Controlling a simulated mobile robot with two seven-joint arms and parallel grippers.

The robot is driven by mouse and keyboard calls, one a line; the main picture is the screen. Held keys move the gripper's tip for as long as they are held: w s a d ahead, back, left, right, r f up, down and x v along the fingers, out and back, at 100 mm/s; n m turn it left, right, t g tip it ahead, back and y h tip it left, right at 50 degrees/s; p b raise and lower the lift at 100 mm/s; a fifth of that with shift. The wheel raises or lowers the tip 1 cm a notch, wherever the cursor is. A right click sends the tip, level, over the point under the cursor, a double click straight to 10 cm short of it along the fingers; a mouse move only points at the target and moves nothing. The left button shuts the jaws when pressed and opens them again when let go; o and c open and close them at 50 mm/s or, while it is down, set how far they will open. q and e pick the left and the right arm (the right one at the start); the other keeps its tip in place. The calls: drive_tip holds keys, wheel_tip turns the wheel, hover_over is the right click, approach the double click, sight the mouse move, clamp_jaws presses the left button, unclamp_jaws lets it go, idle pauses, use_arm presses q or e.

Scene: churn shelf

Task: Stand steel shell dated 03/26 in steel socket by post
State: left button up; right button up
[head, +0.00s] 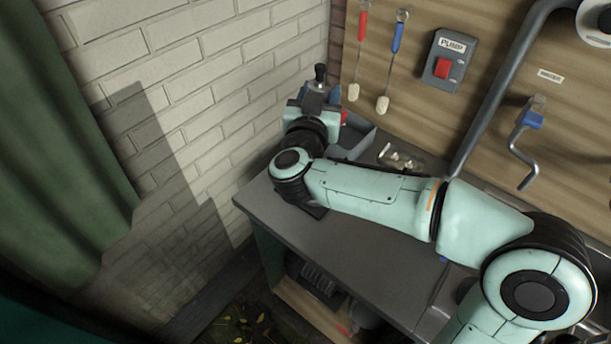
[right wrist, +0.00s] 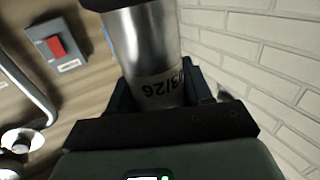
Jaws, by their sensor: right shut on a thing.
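My right gripper (head: 317,97) is at the back left corner of the workbench. It is shut on the steel shell (head: 318,86), whose black knobbed top sticks up above the fingers. In the right wrist view the shell (right wrist: 147,45) is a shiny cylinder between the fingers of the right gripper (right wrist: 160,95). Its pale band reads 03/26, upside down in that view. The shell's lower end is hidden in the head view. I cannot make out the steel socket or its post. My left gripper is not in view.
A grey bin (head: 357,137) stands behind my right arm, with small pale pieces (head: 400,160) beside it. The bench top (head: 330,240) is clear in front. Brushes, a PUMP switch box (head: 447,60), a grey pipe (head: 500,85) and a crank (head: 522,150) are at the wooden back wall.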

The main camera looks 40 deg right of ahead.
use_arm(q)
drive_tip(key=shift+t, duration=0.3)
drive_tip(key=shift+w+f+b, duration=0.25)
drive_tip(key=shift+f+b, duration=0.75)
drive_tip(key=shift+b, duration=0.15)
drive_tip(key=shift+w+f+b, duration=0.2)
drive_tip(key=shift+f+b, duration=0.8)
drive_tip(key=shift+b, duration=0.15)
use_arm(e)
wheel_tip(320, 180, down, 19)
drive_tip(key=shift+s+r, duration=0.1)
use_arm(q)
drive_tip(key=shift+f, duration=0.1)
use_arm(e)
drive_tip(key=o, duration=1.3)
drive_tip(key=shift+f, duration=0.2)
drive_tip(key=shift+r, duration=0.1)
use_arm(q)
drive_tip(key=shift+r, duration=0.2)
use_arm(e)
drive_tip(key=v, duration=1.2)
drive_tip(key=shift+s+r, duration=0.1)
